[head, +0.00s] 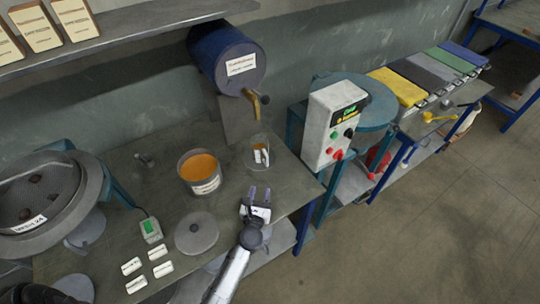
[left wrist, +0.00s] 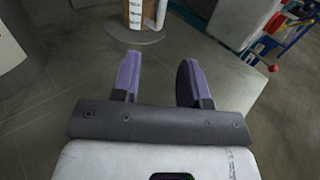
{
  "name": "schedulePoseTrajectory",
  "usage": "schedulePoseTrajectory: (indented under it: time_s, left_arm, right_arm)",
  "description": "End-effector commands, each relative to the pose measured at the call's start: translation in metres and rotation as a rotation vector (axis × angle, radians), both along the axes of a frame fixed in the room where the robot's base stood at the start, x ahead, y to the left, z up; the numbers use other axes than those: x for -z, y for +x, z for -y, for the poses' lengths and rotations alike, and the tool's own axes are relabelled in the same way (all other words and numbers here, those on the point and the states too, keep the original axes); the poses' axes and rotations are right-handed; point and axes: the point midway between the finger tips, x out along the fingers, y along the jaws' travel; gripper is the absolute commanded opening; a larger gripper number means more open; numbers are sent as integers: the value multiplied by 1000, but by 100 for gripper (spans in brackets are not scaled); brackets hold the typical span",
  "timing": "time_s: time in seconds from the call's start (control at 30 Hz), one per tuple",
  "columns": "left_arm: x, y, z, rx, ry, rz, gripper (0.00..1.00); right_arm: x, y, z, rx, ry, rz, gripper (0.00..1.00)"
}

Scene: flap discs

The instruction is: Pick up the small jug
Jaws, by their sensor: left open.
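The small jug (head: 259,152) looks clear, with a white label. It stands upright on the bench under the brass tap of the blue drum. My left gripper (head: 259,192) is open and empty, in front of the jug and apart from it, with its fingers pointing toward it. In the left wrist view, the two purple fingers (left wrist: 157,78) are spread with nothing between them. A labelled clear vessel (left wrist: 146,12), apparently the jug, shows beyond them, its upper part cut off by the picture edge. My right gripper is not in view.
A tin of orange contents (head: 202,170) stands left of the jug. The blue drum (head: 222,62) and its brass tap (head: 256,100) hang above. A grey round lid (head: 197,233) lies left of my gripper. A white control box (head: 333,125) stands to the right.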

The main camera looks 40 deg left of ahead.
Motion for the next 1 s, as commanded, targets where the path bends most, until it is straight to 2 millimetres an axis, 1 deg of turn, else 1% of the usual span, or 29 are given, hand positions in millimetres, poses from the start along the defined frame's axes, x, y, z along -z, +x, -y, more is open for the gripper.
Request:
schedulePoseTrajectory:
  time_s: [0.3, 0.4, 0.53, 0.77, 1.0]
  left_arm:
    - [1, 45, -26, -13, -16, 9, 40]
    - [1, 57, -33, -12, -14, 9, 40]
    - [1, 68, -39, -11, -14, 8, 40]
    - [1, 77, -44, -11, -13, 7, 40]
    - [1, 106, -56, -10, -13, 8, 40]
  right_arm:
    - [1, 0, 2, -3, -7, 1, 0]
    - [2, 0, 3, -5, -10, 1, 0]
    - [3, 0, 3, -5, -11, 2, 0]
    - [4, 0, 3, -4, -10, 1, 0]
    - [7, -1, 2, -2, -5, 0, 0]
